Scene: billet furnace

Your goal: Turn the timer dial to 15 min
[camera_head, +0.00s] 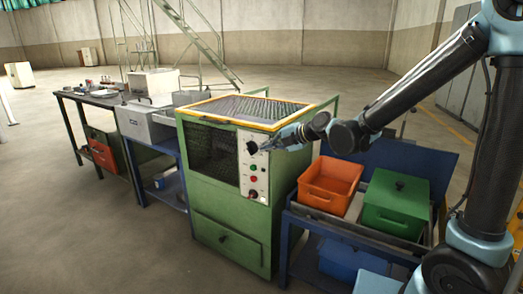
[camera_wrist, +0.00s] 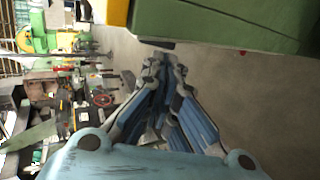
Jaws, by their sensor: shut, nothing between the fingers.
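The green furnace (camera_head: 223,236) stands mid-floor in the head view, with a pale control panel (camera_head: 244,172) at the right of its front. My gripper (camera_head: 251,147) reaches in from the right, and its dark fingertips are at the upper part of the panel. I cannot tell whether they touch it. The timer dial cannot be made out; the gripper may cover it. Lower on the panel are a green button (camera_head: 253,168), a red one (camera_head: 253,180) and a dark reddish knob (camera_head: 252,193). In the wrist view my gripper (camera_wrist: 163,58) is shut and empty, with a green surface (camera_wrist: 230,20) beyond it.
Right of the furnace, a blue bench (camera_head: 318,224) holds an orange open bin (camera_head: 329,184) and a green lidded box (camera_head: 394,203). Left are a blue table and a dark workbench with small items. The floor in front of the furnace is clear.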

